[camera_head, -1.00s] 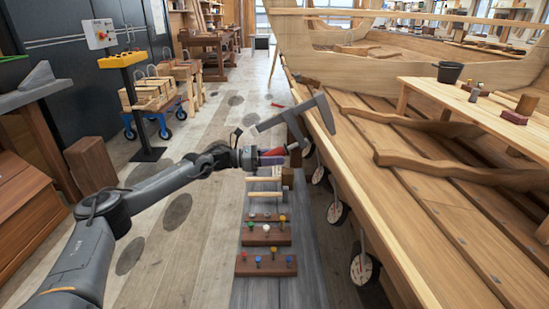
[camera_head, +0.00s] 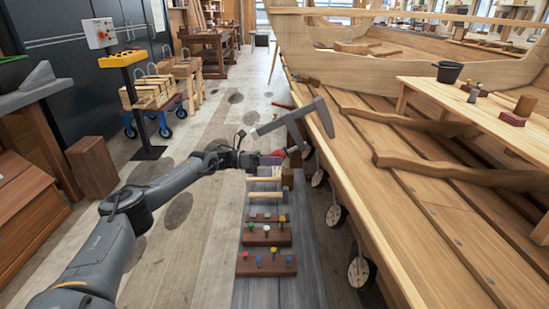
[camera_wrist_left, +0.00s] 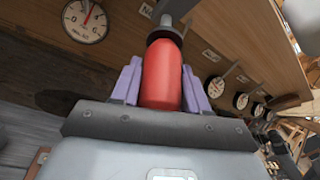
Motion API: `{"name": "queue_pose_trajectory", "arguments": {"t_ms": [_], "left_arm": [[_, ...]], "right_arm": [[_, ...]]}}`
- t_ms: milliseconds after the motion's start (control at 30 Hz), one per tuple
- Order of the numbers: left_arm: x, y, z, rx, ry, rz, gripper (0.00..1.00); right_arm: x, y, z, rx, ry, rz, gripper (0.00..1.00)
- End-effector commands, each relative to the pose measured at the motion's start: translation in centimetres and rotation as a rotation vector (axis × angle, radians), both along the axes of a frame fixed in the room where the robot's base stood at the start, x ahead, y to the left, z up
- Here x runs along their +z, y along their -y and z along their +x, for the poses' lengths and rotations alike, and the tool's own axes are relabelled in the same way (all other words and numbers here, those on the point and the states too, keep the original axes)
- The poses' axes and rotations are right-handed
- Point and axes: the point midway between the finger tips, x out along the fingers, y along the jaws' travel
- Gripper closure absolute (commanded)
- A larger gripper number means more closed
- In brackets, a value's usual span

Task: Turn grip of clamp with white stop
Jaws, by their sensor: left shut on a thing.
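The clamp has a long grey bar (camera_head: 292,116) and sits at the lower edge of the hull planking. Its red grip (camera_wrist_left: 162,76) fills the middle of the left wrist view, with a dark collar and screw above it. My left gripper (camera_head: 270,160) has its purple fingers on both sides of the red grip and is shut on it. In the head view the gripper and wrist partly cover the grip. I cannot make out a white stop on this clamp. My right gripper is not in view.
Several round dials (camera_head: 361,271) hang along the hull edge; one dial (camera_wrist_left: 86,20) is close to the gripper in the wrist view. Below the arm, wooden blocks with coloured pegs (camera_head: 266,265) lie on a grey bench (camera_head: 308,285).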

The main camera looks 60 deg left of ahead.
Motion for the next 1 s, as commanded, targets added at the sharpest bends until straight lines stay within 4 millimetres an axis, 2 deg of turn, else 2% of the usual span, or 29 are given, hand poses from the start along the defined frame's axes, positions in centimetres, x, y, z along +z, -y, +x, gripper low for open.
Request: {"name": "queue_pose_trajectory", "arguments": {"t_ms": [500,1000], "left_arm": [[0.1,0.2,-0.1,-0.145,-0.132,-0.264,0.86],[0.2,0.2,-0.1,-0.17,-0.157,-0.311,0.86]], "right_arm": [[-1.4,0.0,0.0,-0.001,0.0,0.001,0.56],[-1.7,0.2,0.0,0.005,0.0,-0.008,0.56]]}}
